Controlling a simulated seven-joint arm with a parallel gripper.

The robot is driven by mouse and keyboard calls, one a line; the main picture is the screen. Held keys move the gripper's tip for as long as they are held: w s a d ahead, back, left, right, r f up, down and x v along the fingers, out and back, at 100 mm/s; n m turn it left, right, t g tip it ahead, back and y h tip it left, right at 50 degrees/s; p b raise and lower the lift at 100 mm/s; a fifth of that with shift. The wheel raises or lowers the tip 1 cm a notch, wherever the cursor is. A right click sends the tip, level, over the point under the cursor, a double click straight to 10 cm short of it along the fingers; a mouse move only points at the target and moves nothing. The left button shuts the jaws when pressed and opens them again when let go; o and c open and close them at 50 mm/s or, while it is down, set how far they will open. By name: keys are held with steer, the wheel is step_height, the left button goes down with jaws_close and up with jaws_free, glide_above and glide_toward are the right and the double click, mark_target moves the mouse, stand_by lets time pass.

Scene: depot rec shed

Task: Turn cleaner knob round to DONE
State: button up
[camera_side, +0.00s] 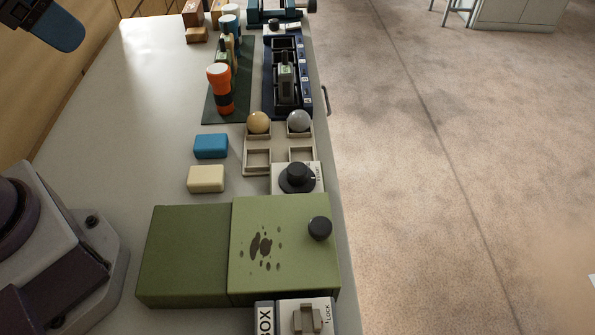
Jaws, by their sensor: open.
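A round black knob (297,177) sits on a small white panel (279,190) near the table's right edge. A pale mark shows on the knob's right side, facing small lettering too small to read surely. I cannot read the word DONE anywhere. A second, smaller black knob (320,228) stands on the green box lid (290,275), which has dark spots on it. I cannot tell from lettering which one is the cleaner knob. My gripper's fingers are not in view, and nothing touches either knob.
A two-by-two beige tray (279,143) holds a tan ball (259,122) and a grey ball (299,120). Blue (211,146) and cream (206,179) blocks lie left. An orange torch (221,88) stands on a dark mat. A LOCK panel (318,302) is in front.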

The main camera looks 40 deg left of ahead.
steer(key=w+d+f+m+g, duration=0.1)
steer(key=w+d+f+g, duration=0.2)
steer(key=w+d+f, duration=0.15)
steer(key=n+g, duration=0.3)
steer(key=n, duration=1.6)
glide_toward(297, 168)
step_height(297, 168, down, 10)
steer(key=shift+s+r, duration=0.15)
steer(key=shift+r, duration=0.05)
steer(key=c, duration=0.9)
